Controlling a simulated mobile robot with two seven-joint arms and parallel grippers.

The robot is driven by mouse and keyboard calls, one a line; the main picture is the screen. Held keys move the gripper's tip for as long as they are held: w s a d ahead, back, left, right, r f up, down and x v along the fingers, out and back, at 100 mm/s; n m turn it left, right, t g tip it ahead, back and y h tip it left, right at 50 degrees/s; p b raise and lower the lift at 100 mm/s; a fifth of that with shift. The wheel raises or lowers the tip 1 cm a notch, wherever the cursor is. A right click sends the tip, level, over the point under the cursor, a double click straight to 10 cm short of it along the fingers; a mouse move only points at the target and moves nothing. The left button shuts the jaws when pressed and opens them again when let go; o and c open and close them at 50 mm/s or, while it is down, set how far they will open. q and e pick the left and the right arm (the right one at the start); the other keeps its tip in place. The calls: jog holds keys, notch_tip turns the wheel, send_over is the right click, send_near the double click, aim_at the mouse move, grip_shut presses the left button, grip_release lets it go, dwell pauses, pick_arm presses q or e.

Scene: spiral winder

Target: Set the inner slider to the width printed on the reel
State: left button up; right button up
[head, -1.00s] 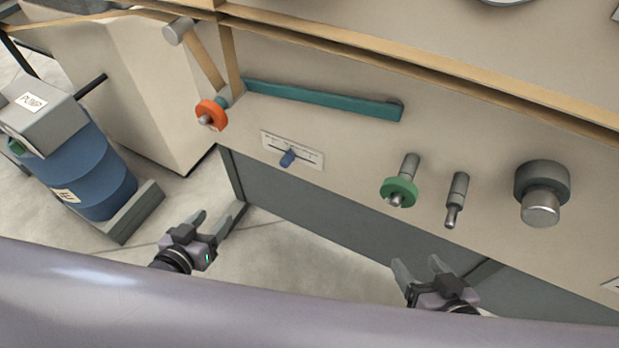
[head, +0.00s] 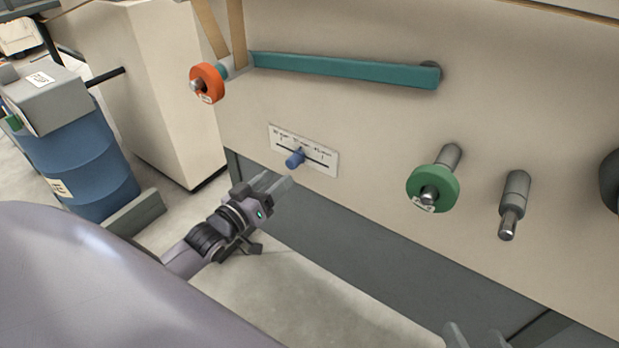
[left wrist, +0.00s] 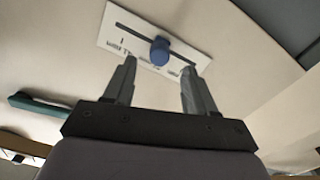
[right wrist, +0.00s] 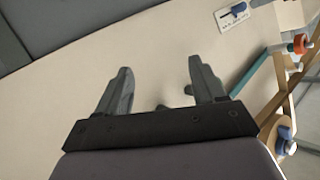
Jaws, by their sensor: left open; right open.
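The inner slider is a blue knob (head: 295,158) on a white scale plate (head: 318,160) with a dark slot, fixed to the beige panel. The knob sits near the middle mark; the printed widths are too small to read surely. My left gripper (head: 279,184) is open and empty, just below the plate. In the left wrist view the knob (left wrist: 160,50) lies ahead, between and beyond the fingertips, apart from them. An orange reel (head: 207,83) and a green reel (head: 433,188) carry small labels, unreadable here. My right gripper (head: 475,338) is open and empty at the bottom edge.
A teal arm (head: 345,70) runs across the panel above the plate. A grey metal peg (head: 514,200) sticks out right of the green reel. A blue drum (head: 90,165) stands at the left. The floor below the panel is clear.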

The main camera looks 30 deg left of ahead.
aim_at(290, 167)
pick_arm(q)
jog(key=w+b, duration=0.2)
jog(key=w, duration=0.3)
jog(key=shift+w+d, duration=0.1)
jog(key=shift+d, duration=0.05)
jog(key=shift+w+d+b, duration=0.1)
jog(key=shift+w+b, duration=0.35)
jog(key=shift+w, duration=0.55)
pick_arm(e)
jog(key=shift+s+d+f+n+t+h, duration=0.15)
jog(key=shift+d+n+t, duration=0.15)
jog(key=shift+d, duration=0.2)
jog(key=shift+s+d+n+t+h, duration=0.1)
jog(key=shift+d+n+t+h, duration=0.15)
jog(key=shift+d, duration=0.2)
